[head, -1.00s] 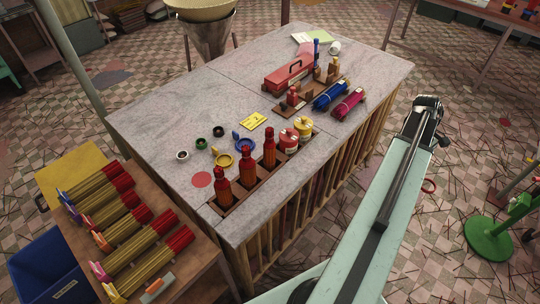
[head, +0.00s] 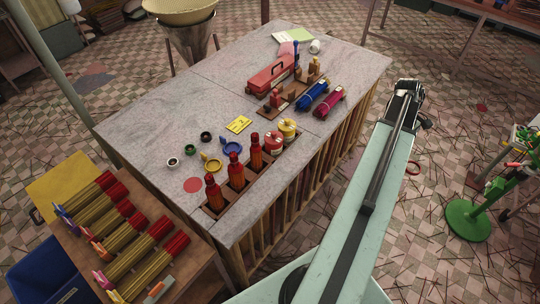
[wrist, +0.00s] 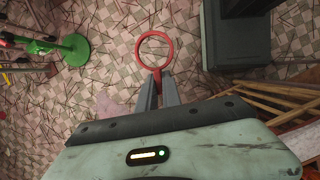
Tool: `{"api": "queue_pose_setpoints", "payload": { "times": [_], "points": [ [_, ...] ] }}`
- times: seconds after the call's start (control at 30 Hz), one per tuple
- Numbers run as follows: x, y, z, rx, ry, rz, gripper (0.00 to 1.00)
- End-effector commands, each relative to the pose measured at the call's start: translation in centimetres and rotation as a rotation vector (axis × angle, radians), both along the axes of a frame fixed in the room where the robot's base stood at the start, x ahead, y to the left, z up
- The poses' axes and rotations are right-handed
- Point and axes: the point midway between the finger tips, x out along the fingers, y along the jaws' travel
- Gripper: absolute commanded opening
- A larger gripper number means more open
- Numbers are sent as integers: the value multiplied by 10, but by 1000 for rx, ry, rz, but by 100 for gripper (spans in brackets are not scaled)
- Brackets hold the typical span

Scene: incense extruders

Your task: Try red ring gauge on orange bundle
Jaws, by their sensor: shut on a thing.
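The red ring gauge (wrist: 137,50) is held by its stem in my gripper (wrist: 158,78), which is shut on it. The ring points away from the jaws over the tiled floor, with nothing inside it. In the head view the red ring (head: 418,168) shows just right of my arm, and the jaws are hidden. The orange bundle (head: 122,236), with an orange tag and red end, lies mid-row among several bundles on a wooden rack (head: 196,283) at lower left. My gripper is far to its right, beyond the table.
A green stand (head: 468,220) is at right. A blue bin (head: 45,265) is at lower left.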

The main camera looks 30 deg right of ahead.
Motion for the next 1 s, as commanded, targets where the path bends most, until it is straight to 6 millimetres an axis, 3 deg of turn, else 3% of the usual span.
{"api": "queue_pose_setpoints", "payload": {
  "times": [1.0],
  "points": [
    [1,1,74,0,0,2,0]
  ]
}}
